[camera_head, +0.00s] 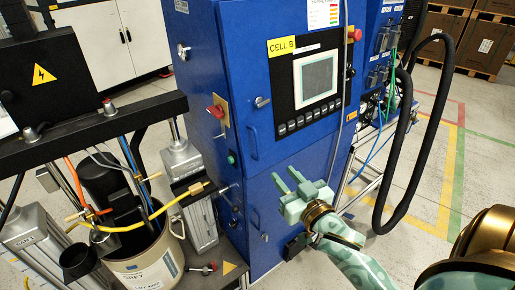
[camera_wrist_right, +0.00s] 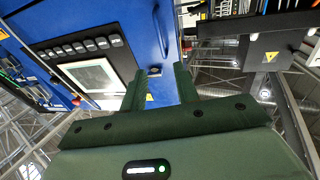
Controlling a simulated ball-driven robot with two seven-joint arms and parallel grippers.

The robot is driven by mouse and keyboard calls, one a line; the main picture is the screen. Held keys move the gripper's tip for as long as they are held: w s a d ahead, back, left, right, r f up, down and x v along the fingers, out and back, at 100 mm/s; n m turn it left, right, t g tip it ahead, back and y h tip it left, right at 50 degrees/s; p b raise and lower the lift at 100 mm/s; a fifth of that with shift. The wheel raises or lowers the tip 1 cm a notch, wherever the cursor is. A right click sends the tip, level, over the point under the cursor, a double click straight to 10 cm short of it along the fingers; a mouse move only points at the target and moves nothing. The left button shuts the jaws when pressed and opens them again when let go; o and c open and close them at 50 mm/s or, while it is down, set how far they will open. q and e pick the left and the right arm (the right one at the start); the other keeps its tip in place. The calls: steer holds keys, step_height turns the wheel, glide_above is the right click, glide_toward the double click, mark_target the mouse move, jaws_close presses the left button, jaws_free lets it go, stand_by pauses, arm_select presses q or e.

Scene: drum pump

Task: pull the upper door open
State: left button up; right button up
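The blue cabinet marked CELL B has an upper door (camera_head: 240,60) carrying a screen panel (camera_head: 317,80) with a row of buttons; the door looks shut. A blue bar handle (camera_head: 253,140) is at its lower left, with a small latch (camera_head: 262,101) above it. My right gripper (camera_head: 284,178) is open and empty, in front of the lower door (camera_head: 285,215), below the panel and apart from the handle. In the right wrist view the gripper (camera_wrist_right: 159,85) shows two separated fingers, with the screen (camera_wrist_right: 95,76) and a blue handle (camera_wrist_right: 161,30) beyond. My left gripper is not in view.
A drum (camera_head: 150,265) with hoses and a pump stands at left, beside a dark frame (camera_head: 90,125). A red knob (camera_head: 216,111) sticks out of the cabinet's side. A thick black hose (camera_head: 430,150) loops at right. The floor at right is open.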

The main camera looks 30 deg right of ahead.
mark_target(258, 145)
steer(key=w, duration=0.9)
steer(key=w+d, duration=0.1)
steer(key=w, duration=0.3)
steer(key=shift+w+b, duration=0.25)
steer(key=shift+b, duration=0.15)
steer(key=shift+d, duration=0.1)
jaws_close()
